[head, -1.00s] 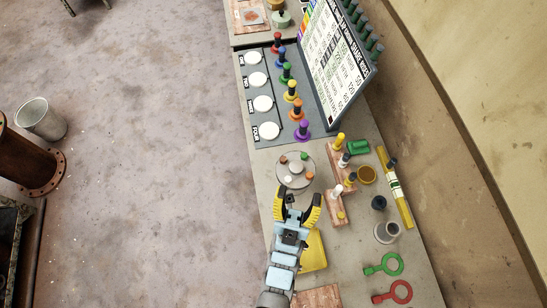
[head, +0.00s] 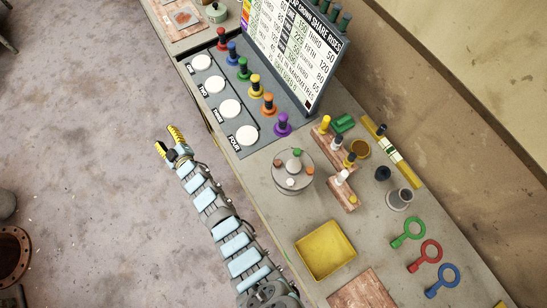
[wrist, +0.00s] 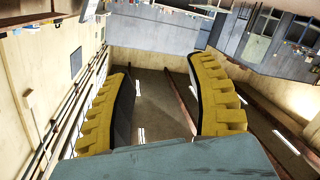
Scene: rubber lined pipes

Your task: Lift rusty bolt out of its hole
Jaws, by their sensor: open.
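A round grey disc (head: 294,185) stands on the bench in the head view. It carries several small coloured bolts: a green one (head: 297,152), a brown one (head: 278,163) that looks rusty, and a white one (head: 290,183). I cannot tell for sure which is the rusty bolt. My gripper (head: 167,142) is left of the bench over the floor, well apart from the disc. In the wrist view its yellow fingers (wrist: 158,70) are spread with nothing between them, and no bolt shows there.
Wooden blocks with pegs (head: 342,188) stand right of the disc. A yellow tray (head: 326,250) lies nearer. A dark panel with coloured knobs (head: 226,105) and a price board (head: 290,45) fill the bench's far part. Open floor (head: 80,110) lies left.

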